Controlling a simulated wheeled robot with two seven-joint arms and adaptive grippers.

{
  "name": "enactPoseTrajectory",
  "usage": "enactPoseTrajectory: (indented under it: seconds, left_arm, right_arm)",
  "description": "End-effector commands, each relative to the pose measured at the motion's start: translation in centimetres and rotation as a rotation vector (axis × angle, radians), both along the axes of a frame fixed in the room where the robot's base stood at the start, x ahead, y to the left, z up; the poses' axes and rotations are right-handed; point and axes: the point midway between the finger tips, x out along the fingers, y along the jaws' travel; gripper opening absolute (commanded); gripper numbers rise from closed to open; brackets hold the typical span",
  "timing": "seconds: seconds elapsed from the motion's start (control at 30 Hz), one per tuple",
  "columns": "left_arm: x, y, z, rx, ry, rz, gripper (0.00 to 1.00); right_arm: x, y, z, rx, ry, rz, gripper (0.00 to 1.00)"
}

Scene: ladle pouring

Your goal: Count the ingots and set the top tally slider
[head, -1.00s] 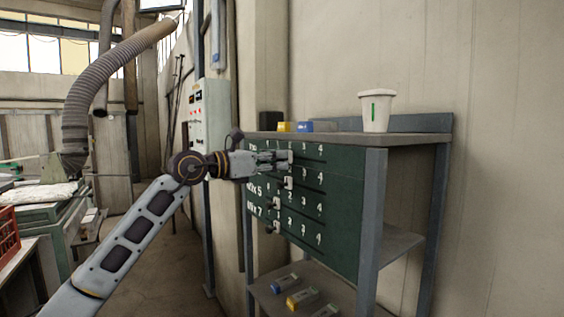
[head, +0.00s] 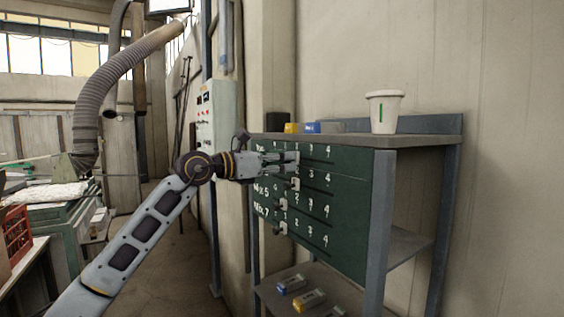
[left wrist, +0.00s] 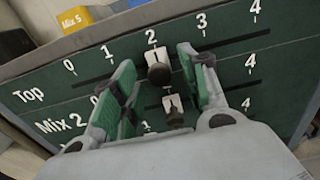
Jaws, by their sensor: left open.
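The dark green tally board (head: 340,240) has rows of numbers and sliders. In the left wrist view, the top slider (left wrist: 158,68) has a white plate and dark knob and stands under the 2 of the row marked Top. My left gripper (left wrist: 155,60) is open, one finger on each side of that slider; contact is unclear. In the head view, my left gripper (head: 290,161) is at the board's top row and partly hides it. The Mix 2 slider (left wrist: 173,112) is just below, between the fingers. I cannot surely identify any ingots. My right gripper is not in view.
A white cup with a green mark (head: 384,111) stands on the rack's top (head: 345,140). A yellow block (head: 292,128) and blue block (head: 312,128) are there too. Small blocks with coloured ends (head: 309,299) lie on the lower shelf. A red crate (head: 16,235) is far left.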

Motion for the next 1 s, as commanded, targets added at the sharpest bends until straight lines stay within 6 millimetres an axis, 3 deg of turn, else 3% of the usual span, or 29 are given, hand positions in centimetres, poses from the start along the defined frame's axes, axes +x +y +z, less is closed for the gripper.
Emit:
enactPoseTrajectory:
  seconds: [0.37,1.0]
  left_arm:
    - [-1.6,2.3,-0.1,0.001,0.001,0.001,0.43]
    - [-5.7,8.0,-0.1,0.0,0.0,0.002,0.43]
  right_arm:
    - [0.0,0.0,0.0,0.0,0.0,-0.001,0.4]
    - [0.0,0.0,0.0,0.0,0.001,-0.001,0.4]
